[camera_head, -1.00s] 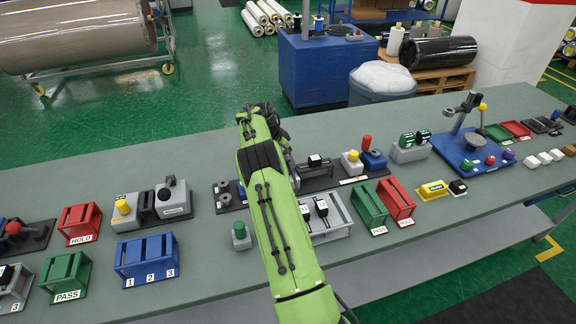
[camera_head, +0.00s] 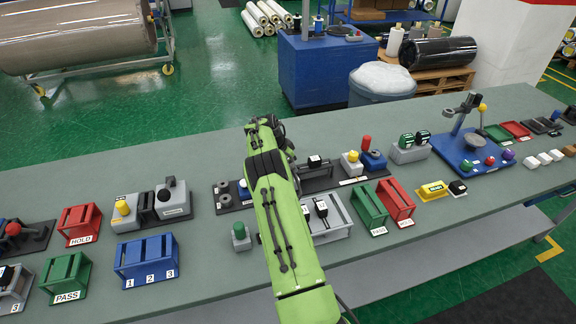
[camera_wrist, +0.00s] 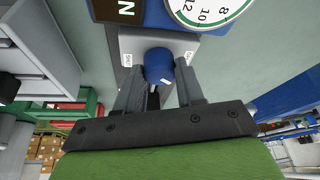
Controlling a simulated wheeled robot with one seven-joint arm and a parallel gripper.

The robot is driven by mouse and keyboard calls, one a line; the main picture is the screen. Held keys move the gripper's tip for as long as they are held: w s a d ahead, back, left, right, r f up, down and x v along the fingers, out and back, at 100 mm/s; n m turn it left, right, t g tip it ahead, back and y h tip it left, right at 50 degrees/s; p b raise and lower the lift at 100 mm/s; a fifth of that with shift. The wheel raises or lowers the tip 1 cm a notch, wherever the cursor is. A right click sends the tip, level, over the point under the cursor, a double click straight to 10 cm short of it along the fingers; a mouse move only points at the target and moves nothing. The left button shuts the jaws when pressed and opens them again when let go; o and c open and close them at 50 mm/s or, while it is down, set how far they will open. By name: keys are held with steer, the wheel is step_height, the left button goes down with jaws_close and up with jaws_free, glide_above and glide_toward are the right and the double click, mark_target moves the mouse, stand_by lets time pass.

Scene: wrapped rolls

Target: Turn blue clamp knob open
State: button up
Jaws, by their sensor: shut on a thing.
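The blue clamp knob (camera_wrist: 158,66) shows in the wrist view, upper middle, in front of a light grey block (camera_wrist: 130,44) with small white labels. My gripper (camera_wrist: 158,80) has one finger on each side of the knob and is shut on it. A white pointer mark shows on the knob's lower edge. In the head view my green arm (camera_head: 272,200) reaches over the bench, and its links hide the gripper and the knob.
A round white dial (camera_wrist: 205,10) with a green rim sits just beyond the knob. On the bench (camera_head: 200,255), a blue rack (camera_head: 147,260) and a green-knobbed block (camera_head: 241,237) stand left of my arm; a grey rack (camera_head: 335,215) stands close on its right.

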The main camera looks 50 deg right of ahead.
steer(key=shift+s+f+n+t+b, duration=0.15)
steer(key=shift+n+t+b, duration=0.25)
steer(key=shift+n+b, duration=0.85)
steer(key=shift+n, duration=0.25)
steer(key=shift+r, duration=0.2)
steer(key=o, duration=1)
steer(key=shift+o, duration=0.2)
steer(key=shift+r, duration=0.1)
steer(key=v, duration=1.5)
steer(key=shift+a+r+p, duration=0.2)
steer(key=shift+a+p, duration=0.05)
steer(key=shift+p, duration=0.2)
steer(key=shift+s, duration=0.1)
